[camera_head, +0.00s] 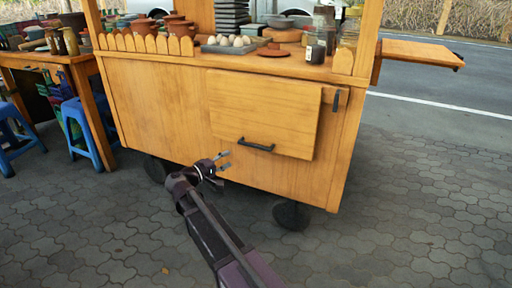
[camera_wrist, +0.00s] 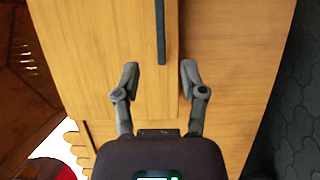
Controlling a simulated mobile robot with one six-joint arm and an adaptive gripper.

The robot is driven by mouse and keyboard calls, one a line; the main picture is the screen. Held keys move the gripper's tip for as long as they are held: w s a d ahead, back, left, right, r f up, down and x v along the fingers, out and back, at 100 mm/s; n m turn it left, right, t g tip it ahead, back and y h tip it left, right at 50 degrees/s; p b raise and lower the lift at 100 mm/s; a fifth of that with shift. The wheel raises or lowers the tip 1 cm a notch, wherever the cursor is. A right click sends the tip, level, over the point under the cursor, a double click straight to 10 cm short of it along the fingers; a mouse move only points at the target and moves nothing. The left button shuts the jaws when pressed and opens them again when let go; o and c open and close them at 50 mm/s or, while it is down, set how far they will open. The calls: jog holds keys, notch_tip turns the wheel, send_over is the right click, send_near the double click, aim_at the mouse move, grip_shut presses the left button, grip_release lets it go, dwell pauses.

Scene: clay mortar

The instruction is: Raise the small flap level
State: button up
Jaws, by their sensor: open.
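A flat wooden front flap (camera_head: 265,110) hangs upright against the cart's front face, with a black bar handle (camera_head: 257,146) near its lower edge. My gripper (camera_head: 224,160) is open and empty, left of and slightly below that handle in the head view. In the wrist view, the handle (camera_wrist: 161,30) appears beyond my open fingers (camera_wrist: 160,80), between their lines and apart from both. The flap's lower edge (camera_wrist: 180,70) also runs between the fingers. A small side flap (camera_head: 420,52) sticks out roughly level at the cart's right end.
The cart counter holds clay pots (camera_head: 145,25), eggs (camera_head: 230,41) and jars (camera_head: 316,52) above the flap. A short black handle (camera_head: 336,100) is right of the flap. A side table (camera_head: 70,62) and blue stools (camera_head: 75,120) stand left. The paving (camera_head: 420,200) to the right is clear.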

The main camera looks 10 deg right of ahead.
aim_at(253, 147)
jog(key=x, duration=1.3)
jog(key=shift+d, duration=0.15)
jog(key=shift+c, duration=0.2)
grip_shut()
